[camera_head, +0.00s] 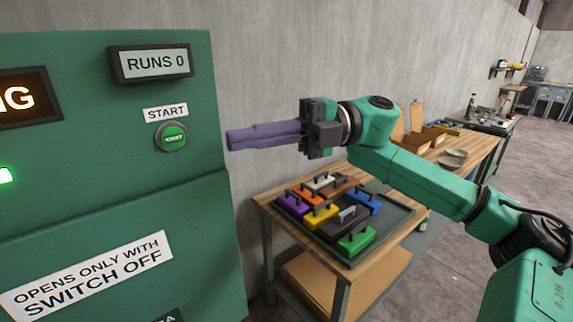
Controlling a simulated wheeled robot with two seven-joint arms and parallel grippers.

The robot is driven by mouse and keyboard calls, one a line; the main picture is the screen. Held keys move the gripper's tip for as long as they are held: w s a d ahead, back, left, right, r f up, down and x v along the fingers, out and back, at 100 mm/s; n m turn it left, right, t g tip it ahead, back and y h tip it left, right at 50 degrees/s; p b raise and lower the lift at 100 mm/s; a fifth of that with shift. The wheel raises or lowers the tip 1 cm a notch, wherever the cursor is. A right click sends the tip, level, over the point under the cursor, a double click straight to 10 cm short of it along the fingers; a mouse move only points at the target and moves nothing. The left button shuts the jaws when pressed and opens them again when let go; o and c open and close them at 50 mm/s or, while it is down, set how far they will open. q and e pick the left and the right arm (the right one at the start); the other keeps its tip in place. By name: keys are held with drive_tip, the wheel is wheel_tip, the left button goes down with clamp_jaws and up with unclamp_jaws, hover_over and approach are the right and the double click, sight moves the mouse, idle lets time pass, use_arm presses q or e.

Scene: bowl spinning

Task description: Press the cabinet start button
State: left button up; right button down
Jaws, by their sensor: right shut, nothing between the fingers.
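The green cabinet (80,190) fills the left of the head view. Its round green start button (172,137) sits in a grey ring under a white START label (166,113). My right gripper (230,140) is shut, with nothing between its long purple fingers. The fingers point left towards the cabinet, and their tips appear to the right of the button in the picture. I see no contact between them and the button. My left gripper is not in the view.
A display (152,63) above the button reads "RUNS 0". A lit sign (18,98) and a green lamp (5,176) are at the left edge. Below my right arm, a wooden table (352,283) bears a tray (397,222) with several coloured handled blocks. A workbench (478,160) stands behind.

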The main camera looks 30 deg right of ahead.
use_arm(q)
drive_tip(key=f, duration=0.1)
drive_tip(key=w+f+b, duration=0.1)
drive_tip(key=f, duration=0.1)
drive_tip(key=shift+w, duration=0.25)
use_arm(e)
drive_tip(key=d, duration=0.4)
drive_tip(key=shift+d+f, duration=0.15)
drive_tip(key=shift+d, duration=0.15)
